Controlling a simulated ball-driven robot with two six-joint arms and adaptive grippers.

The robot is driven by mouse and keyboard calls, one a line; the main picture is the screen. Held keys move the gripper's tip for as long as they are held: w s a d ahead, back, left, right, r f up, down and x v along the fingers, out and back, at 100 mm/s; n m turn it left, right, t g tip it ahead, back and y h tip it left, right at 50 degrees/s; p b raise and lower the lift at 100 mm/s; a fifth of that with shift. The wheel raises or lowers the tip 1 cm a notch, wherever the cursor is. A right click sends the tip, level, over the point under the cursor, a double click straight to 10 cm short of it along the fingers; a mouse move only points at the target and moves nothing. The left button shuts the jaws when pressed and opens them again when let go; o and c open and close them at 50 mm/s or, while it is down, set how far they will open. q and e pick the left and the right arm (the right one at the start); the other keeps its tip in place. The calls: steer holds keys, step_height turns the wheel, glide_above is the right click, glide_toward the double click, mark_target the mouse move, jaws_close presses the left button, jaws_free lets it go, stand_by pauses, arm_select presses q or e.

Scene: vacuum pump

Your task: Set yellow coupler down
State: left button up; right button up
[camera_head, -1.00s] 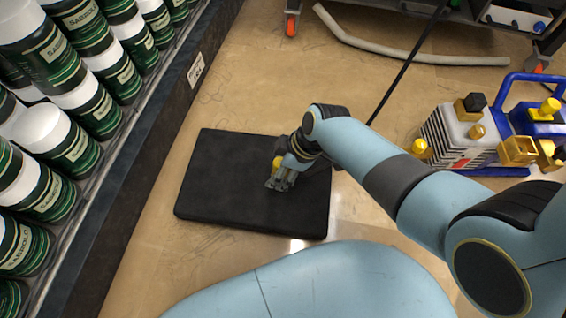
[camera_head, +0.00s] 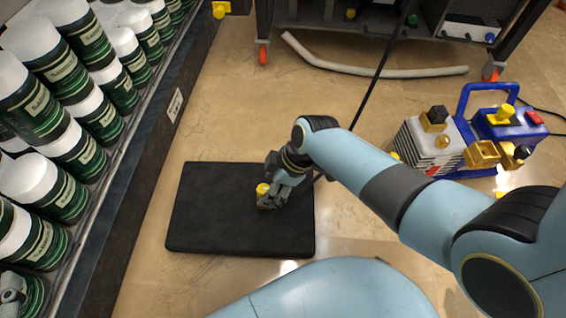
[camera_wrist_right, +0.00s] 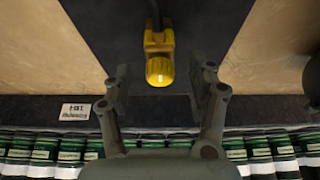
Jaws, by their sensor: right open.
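The yellow coupler (camera_head: 262,189) is at the black mat (camera_head: 210,225), beside my right gripper (camera_head: 272,199). In the wrist view the coupler (camera_wrist_right: 159,62) lies over the dark mat surface (camera_wrist_right: 205,22), in line with the gap between my right gripper's fingers (camera_wrist_right: 160,78). The fingers are spread, with a visible gap on each side of the coupler. A dark part extends from the coupler's far end. My right arm comes in from the right, and the gripper hides part of the mat.
A vacuum pump (camera_head: 432,151) with a blue frame and yellow fittings stands on the floor at right. A rack of green-and-white canisters (camera_head: 62,150) runs along the left. A pale hose (camera_head: 370,69) lies near a wheeled cart (camera_head: 345,22). Floor between mat and hose is clear.

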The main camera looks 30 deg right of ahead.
arm_select(q)
steer(key=shift+s+a+f+n+g+y+p, duration=0.2)
steer(key=shift+s+f+g+p, duration=0.5)
steer(key=shift+g, duration=0.55)
steer(key=shift+s+a+f+n+g+y+p, duration=0.1)
steer(key=shift+s+a+f+g+p, duration=0.1)
steer(key=shift+s+f+g+p, duration=0.75)
steer(key=shift+s+a+f+n+g+y+p, duration=0.15)
steer(key=shift+s+f+g+p, duration=0.25)
steer(key=shift+g, duration=1.1)
arm_select(e)
steer(key=v, duration=0.6)
steer(key=shift+r, duration=0.35)
steer(key=shift+s+d, duration=0.15)
steer(key=shift+d, duration=0.05)
steer(key=s+d+r+m+t+h, duration=0.25)
steer(key=s+d+r+m, duration=0.3)
steer(key=s, duration=0.35)
steer(key=s+d+r+m+t, duration=0.1)
steer(key=s+r+m, duration=0.1)
steer(key=r, duration=0.4)
steer(key=s+d+r+m+t+h, duration=0.1)
steer(key=s+d+r+m+t, duration=0.1)
steer(key=r, duration=0.4)
steer(key=shift+s+d+r+m, duration=0.35)
steer(key=shift+s+m, duration=0.15)
steer(key=shift+m, duration=0.25)
arm_select(q)
steer(key=shift+a, duration=0.1)
